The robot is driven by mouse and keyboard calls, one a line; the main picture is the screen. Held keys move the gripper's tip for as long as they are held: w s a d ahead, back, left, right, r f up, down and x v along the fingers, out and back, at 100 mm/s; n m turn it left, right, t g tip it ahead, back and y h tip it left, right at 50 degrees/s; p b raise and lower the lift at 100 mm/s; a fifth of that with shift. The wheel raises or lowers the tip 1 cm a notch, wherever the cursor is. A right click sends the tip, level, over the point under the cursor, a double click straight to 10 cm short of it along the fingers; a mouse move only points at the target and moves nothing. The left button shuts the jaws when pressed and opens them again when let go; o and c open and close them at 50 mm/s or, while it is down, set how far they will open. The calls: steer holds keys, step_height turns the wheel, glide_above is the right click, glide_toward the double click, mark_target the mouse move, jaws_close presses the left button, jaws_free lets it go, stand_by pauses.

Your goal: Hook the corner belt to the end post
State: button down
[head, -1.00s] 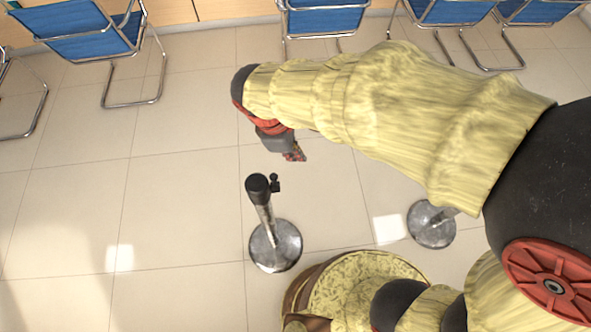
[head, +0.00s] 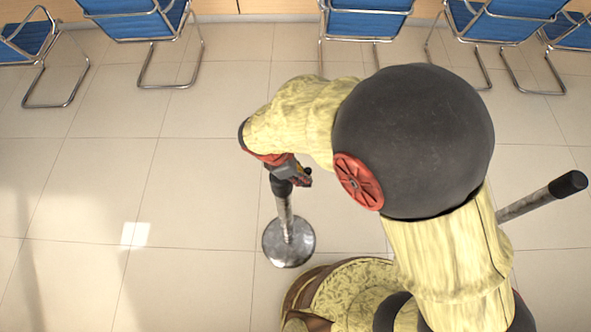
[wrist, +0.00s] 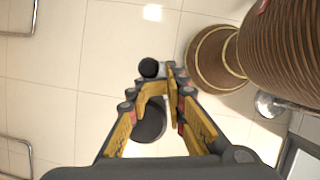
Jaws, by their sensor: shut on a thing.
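The end post is a metal pole (head: 285,212) with a black top and a round shiny base (head: 288,242). My gripper (head: 302,179) is at its top, close beside or against it; contact cannot be told. In the wrist view my gripper (wrist: 160,82) has its yellow and dark fingers closed together, with the black post top (wrist: 149,68) just beyond the tips. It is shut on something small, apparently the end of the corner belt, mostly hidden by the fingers. No belt strap can be made out in either view.
A second post (head: 540,198) with a black top stands at the right, partly hidden by my arm. Blue chairs with metal frames (head: 365,22) line the back. The tiled floor (head: 190,190) left of the end post is clear.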

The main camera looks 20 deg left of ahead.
mark_target(308, 171)
steer(key=shift+w+d+f, duration=0.75)
steer(key=shift+w+d, duration=0.2)
steer(key=shift+d, duration=0.15)
steer(key=shift+w+d+r, duration=0.2)
steer(key=shift+d+r, duration=0.2)
steer(key=shift+d, duration=0.25)
